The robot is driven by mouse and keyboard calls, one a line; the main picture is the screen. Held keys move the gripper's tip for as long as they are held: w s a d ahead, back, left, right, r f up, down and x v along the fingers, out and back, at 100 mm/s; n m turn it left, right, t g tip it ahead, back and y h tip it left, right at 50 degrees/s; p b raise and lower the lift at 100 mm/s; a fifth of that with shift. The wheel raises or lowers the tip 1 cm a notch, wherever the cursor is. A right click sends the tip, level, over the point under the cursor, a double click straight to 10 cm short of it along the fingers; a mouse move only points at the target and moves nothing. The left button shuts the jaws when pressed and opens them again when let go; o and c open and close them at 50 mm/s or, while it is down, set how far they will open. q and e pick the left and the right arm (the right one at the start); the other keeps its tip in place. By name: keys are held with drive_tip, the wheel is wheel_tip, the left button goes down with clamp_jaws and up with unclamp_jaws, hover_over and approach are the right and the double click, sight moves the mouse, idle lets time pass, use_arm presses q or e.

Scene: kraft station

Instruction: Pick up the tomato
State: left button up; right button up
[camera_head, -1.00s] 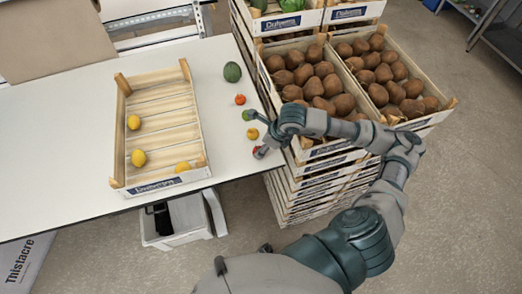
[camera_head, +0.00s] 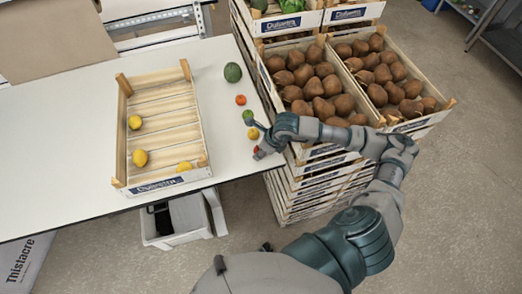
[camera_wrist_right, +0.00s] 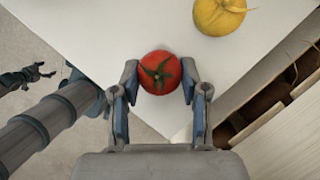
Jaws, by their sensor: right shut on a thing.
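The red tomato (camera_wrist_right: 160,73) with a green calyx sits between the two fingers of my right gripper (camera_wrist_right: 160,82) in the right wrist view. The fingers touch it from both sides, and my gripper is shut on it. In the head view the tomato (camera_head: 257,153) is a small red patch near the table's right edge, partly hidden by my right gripper. I cannot tell whether it is off the table. My left gripper (camera_wrist_right: 38,73) shows small and dark at the left of the wrist view, over the floor, with its fingers apart.
A yellow fruit (camera_head: 252,134), a green one (camera_head: 248,115), an orange-red one (camera_head: 240,100) and a dark green one (camera_head: 232,72) line the table. A wooden crate (camera_head: 160,184) with yellow fruits stands left. Stacked crates (camera_head: 310,166) of brown produce stand close on the right.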

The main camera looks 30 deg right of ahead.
sight(257, 149)
drive_tip(key=shift+a, duration=0.1)
drive_tip(key=shift+r, duration=0.85)
wheel_tip(257, 149, up, 2)
drive_tip(key=shift+s+a+b, duration=0.1)
drive_tip(key=shift+s+b, duration=0.05)
drive_tip(key=shift+b, duration=0.3)
drive_tip(key=s+a+r+p, duration=0.2)
drive_tip(key=s+a+p, duration=0.7)
drive_tip(key=s+p, duration=0.35)
drive_tip(key=w+a+r+b, duration=0.2)
drive_tip(key=w+a+r, duration=0.3)
drive_tip(key=w+a, duration=0.5)
drive_tip(key=w+a+r+b, duration=0.3)
drive_tip(key=w+a+r, duration=0.2)
drive_tip(key=w+a, duration=0.5)
drive_tip(key=w, duration=0.4)
drive_tip(key=shift+w+a+r, duration=0.35)
